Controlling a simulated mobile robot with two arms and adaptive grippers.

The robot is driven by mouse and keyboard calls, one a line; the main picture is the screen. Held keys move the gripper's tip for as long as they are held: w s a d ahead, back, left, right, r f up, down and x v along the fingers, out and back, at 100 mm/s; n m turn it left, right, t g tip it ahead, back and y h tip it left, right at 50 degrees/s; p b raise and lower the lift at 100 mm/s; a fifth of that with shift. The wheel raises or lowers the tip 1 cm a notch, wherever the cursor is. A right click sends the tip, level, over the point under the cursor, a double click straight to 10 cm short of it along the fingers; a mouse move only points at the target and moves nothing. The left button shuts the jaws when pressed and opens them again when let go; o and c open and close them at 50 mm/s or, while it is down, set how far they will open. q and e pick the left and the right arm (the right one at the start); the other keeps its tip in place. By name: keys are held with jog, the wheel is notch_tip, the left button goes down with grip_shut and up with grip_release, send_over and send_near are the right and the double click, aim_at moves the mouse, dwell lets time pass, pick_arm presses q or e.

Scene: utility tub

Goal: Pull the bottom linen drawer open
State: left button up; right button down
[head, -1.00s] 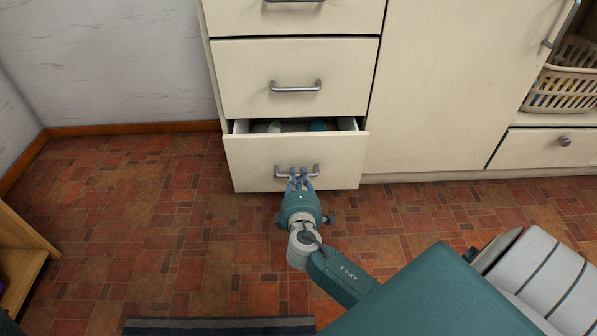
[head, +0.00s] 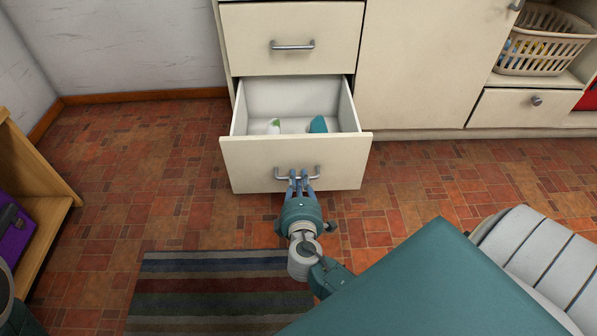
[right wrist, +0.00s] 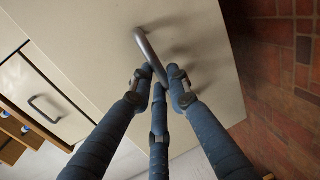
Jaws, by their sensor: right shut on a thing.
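The bottom linen drawer (head: 245,166) is cream with a grey bar handle (head: 317,171). It stands well out from the cabinet, and its white inside shows. A white and green item (head: 273,126) and a teal item (head: 318,125) lie in it. My right gripper (head: 300,176) is shut on the handle, at its middle. In the right wrist view the blue-grey fingers (right wrist: 163,84) close around the handle bar (right wrist: 150,52), against the cream drawer front (right wrist: 205,60). My left gripper does not show.
A closed drawer (head: 290,25) is above. A striped mat (head: 215,290) lies on the tiled floor in front. A wooden shelf (head: 45,190) stands at the left. A laundry basket (head: 545,45) sits at the upper right. The floor left of the drawer is clear.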

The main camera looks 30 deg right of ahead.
jog(key=shift+s+a, duration=0.25)
jog(key=shift+s, duration=0.1)
jog(key=c, duration=1.7)
grip_release()
jog(key=shift+o, duration=0.2)
jog(key=v, duration=1.2)
